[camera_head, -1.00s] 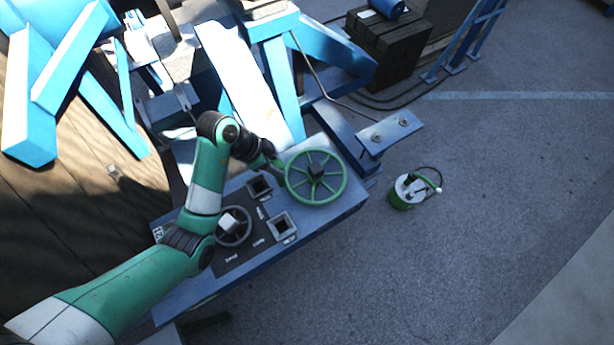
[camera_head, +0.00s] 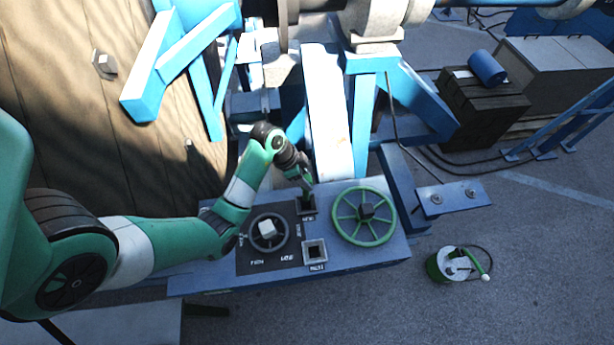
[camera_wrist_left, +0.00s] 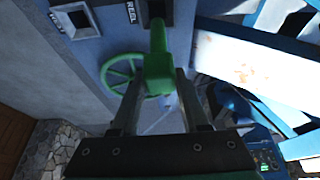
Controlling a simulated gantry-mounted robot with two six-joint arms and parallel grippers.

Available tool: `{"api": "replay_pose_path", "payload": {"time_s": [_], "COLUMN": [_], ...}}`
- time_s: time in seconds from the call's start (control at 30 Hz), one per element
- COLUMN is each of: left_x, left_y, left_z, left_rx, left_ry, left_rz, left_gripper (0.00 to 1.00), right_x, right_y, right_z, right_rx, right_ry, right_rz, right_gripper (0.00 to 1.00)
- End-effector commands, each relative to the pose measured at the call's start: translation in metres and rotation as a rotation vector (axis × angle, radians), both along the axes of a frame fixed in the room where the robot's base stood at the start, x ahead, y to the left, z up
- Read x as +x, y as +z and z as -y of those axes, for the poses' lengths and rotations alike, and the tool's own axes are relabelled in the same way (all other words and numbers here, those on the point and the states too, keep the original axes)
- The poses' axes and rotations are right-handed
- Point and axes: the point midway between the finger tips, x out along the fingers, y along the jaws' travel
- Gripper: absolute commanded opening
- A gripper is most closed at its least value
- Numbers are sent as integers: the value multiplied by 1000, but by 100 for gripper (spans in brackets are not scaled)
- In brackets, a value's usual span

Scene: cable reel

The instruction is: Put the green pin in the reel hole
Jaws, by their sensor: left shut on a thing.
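My left gripper (camera_head: 306,184) is shut on the green pin (camera_wrist_left: 158,66); the pin sits between its two fingers in the left wrist view. In the head view the gripper is at the upper square socket (camera_head: 306,208) of the panel. In the left wrist view the pin's far end overlaps the dark socket by the "REEL" label (camera_wrist_left: 130,12). I cannot tell whether the pin's end is inside this hole or just above it. A second square socket (camera_head: 315,253) is empty; it also shows in the left wrist view (camera_wrist_left: 78,20). My right gripper is not in view.
A green handwheel (camera_head: 364,238) stands close right of the upper socket. A dark round dial with a pale knob (camera_head: 267,228) is on the left. A blue frame (camera_head: 362,125) rises behind the panel. A green-white bucket (camera_head: 452,265) stands on open floor.

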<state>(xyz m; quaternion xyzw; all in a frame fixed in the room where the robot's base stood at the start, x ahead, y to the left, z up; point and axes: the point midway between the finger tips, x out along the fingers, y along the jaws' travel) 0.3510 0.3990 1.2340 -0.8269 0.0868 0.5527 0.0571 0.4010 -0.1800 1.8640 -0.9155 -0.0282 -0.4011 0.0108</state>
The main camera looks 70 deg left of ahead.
Motion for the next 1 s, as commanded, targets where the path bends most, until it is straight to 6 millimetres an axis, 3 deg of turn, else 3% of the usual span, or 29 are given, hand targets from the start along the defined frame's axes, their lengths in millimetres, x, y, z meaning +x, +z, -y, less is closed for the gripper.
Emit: {"api": "replay_pose_path", "payload": {"time_s": [1.0], "left_x": [0], "left_y": [-81], "left_z": [0], "left_rx": [-1], "left_ry": [-1], "left_rz": [0], "left_gripper": [0], "right_x": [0], "right_y": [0], "right_z": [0], "right_rx": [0], "right_ry": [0], "right_rz": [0], "right_gripper": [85]}}
